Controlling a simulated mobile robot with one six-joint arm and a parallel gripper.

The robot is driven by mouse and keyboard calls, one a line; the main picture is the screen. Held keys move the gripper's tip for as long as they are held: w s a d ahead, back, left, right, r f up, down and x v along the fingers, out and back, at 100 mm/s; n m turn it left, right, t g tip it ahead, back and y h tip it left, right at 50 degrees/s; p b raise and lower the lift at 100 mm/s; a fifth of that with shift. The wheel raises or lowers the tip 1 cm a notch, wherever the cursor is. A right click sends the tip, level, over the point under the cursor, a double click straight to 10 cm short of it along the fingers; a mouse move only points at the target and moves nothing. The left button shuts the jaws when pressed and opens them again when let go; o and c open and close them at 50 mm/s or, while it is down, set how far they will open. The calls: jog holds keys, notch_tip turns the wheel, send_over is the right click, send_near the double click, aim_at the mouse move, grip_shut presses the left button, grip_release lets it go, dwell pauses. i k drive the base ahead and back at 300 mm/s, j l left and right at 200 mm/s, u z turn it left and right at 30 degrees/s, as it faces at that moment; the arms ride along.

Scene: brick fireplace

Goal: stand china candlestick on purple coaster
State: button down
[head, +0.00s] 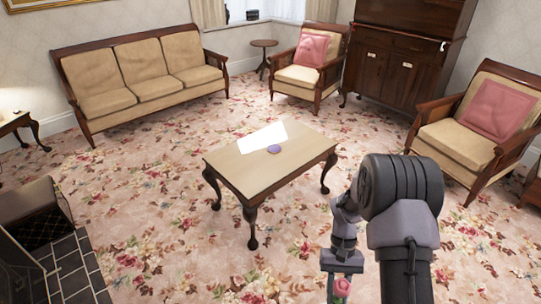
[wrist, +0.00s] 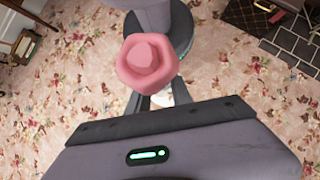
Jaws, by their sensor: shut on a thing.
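My gripper (head: 340,272) is at the bottom of the head view, shut on the pink china candlestick (head: 341,288). In the wrist view the candlestick (wrist: 148,62) is seen end-on as a pink, many-sided rim, with the gripper fingers (wrist: 157,100) just below it. Its lower part is hidden. The purple coaster (head: 274,149) lies flat on the wooden coffee table (head: 230,172), near the middle of its top. The gripper and candlestick are apart from the table, to the front right of it. The coaster does not show in the wrist view.
A white sheet (head: 262,137) lies on the table beside the coaster. A sofa (head: 135,75), armchairs (head: 308,62) and a dark cabinet (head: 405,60) stand around. The fireplace hearth (head: 70,272) is at lower left. Open flowered carpet surrounds the table.

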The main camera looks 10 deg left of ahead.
aim_at(275, 149)
jog(key=i+j+u, duration=0.3)
jog(key=u, duration=0.2)
jog(key=i+j+u, duration=0.1)
jog(key=i+u, duration=0.9)
jog(key=i+z, duration=0.25)
jog(key=i+j+z, duration=0.2)
jog(key=i, duration=0.25)
jog(key=i+j+z, duration=0.25)
jog(key=i+z, duration=0.25)
jog(key=z, duration=0.2)
jog(key=i+j+z, duration=0.2)
jog(key=z, duration=0.25)
jog(key=i+j+z, duration=0.15)
jog(key=z, duration=0.35)
jog(key=i+j+z, duration=0.15)
jog(key=j+z, duration=0.15)
jog(key=z, duration=0.15)
jog(key=i+j+z, duration=0.15)
jog(key=z, duration=0.25)
jog(key=i+j+z, duration=0.15)
jog(key=j+z, duration=0.25)
jog(key=i+j+z, duration=0.1)
jog(key=j+z, duration=0.15)
jog(key=z, duration=0.15)
